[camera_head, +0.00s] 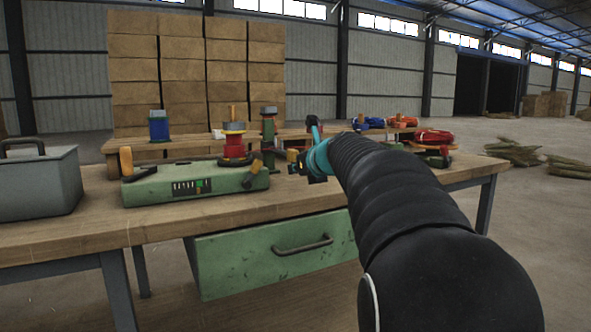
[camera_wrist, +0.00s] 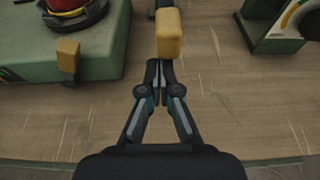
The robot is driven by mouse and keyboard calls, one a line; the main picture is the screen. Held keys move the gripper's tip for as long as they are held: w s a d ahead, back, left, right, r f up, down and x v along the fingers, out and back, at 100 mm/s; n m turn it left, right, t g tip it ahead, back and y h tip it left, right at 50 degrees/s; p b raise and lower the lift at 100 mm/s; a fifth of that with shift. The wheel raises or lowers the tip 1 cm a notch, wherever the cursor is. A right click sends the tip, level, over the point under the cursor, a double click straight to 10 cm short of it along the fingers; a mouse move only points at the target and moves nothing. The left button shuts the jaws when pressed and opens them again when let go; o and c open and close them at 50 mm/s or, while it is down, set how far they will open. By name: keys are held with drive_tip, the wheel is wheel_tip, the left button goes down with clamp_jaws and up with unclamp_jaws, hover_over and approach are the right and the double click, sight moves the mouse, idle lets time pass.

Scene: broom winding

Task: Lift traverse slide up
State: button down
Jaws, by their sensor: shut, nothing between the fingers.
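My gripper (camera_wrist: 159,66) is shut and empty, with its fingertips together. A yellow block-shaped handle (camera_wrist: 169,33) stands just beyond the fingertips in the wrist view; I cannot tell whether they touch. It seems to be the small orange piece (camera_head: 292,155) beside my gripper (camera_head: 308,172) in the head view. Which part is the traverse slide is not clear; this handle may belong to it. To its left a green post (camera_head: 268,130) with a grey top stands behind the green winding machine (camera_head: 165,187). My arm hides part of the area to the right.
The machine carries a red spool (camera_head: 234,147) and a yellow-tipped lever (camera_wrist: 68,57). A green part with a dial (camera_wrist: 272,28) is at the upper right of the wrist view. A grey box (camera_head: 38,185) stands at left on the wooden table (camera_head: 95,228). Red coils (camera_head: 434,137) lie right.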

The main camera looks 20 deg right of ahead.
sight(293, 153)
drive_tip(key=shift+r+p, duration=2)
drive_tip(key=shift+p, duration=0.1)
drive_tip(key=shift+r, duration=0.1)
